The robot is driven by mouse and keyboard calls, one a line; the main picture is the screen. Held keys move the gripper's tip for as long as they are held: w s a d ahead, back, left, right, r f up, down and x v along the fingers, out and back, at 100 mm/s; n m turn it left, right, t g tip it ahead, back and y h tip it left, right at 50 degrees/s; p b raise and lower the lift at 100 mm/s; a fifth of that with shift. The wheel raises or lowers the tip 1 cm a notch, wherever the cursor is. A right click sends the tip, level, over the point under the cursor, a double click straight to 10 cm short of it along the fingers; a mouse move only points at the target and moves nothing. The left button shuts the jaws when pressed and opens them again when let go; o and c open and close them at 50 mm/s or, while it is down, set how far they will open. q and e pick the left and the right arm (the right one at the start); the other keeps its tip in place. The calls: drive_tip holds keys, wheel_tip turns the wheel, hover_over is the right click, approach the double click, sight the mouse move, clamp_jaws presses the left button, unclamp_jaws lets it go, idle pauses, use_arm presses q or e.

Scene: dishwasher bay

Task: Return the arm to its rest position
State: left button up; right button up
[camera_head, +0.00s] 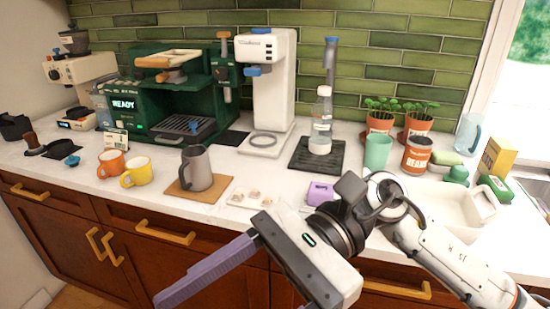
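My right arm (445,255) comes in from the lower right. Its gripper (232,290) hangs in front of the counter edge, over the drawer fronts, pointing to the lower left. One long purple finger shows at the far left end of the gripper body; the other is mostly cut off by the bottom edge. The fingers look spread apart, with nothing seen between them. My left arm and gripper are not in view.
A grey mug (197,168) stands on a wooden board (181,195). Orange (112,162) and yellow (138,172) cups stand left of it. A purple box (319,194) lies close behind my wrist. Coffee machines line the wall.

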drive_tip(key=w+d+r+m+t+y, duration=0.1)
drive_tip(key=w+m+t+y, duration=0.6)
drive_tip(key=m, duration=0.6)
drive_tip(key=w+d+r+m+t+y, duration=0.15)
drive_tip(key=w+m+t+y, duration=0.35)
drive_tip(key=m+t, duration=0.6)
drive_tip(key=w+d+f+m+t+h, duration=0.45)
drive_tip(key=f+m+h, duration=0.3)
drive_tip(key=m, duration=0.35)
drive_tip(key=w+d+f+m+t+h, duration=0.35)
drive_tip(key=d+f+m+h, duration=0.2)
drive_tip(key=f+m, duration=0.35)
drive_tip(key=s+d+f+m+g+h, duration=0.1)
drive_tip(key=s+d+f+m+h, duration=0.3)
drive_tip(key=f, duration=0.4)
drive_tip(key=s+d+f+m+g+h, duration=0.1)
drive_tip(key=d+f+m+g+h, duration=0.15)
drive_tip(key=f+m, duration=0.45)
drive_tip(key=s+d+f+m+g+h, duration=0.1)
drive_tip(key=s+d+f+m+g, duration=0.1)
drive_tip(key=s+f, duration=0.5)
drive_tip(key=s+d+f+m+g+h, duration=0.2)
drive_tip(key=s+f+m+g, duration=0.1)
drive_tip(key=s+f, duration=0.4)
wheel_tip(320, 180, down, 2)
drive_tip(key=shift+s+d+f, duration=0.1)
drive_tip(key=shift+s+d, duration=0.2)
drive_tip(key=shift+s, duration=0.05)
drive_tip(key=shift+w, duration=0.1)
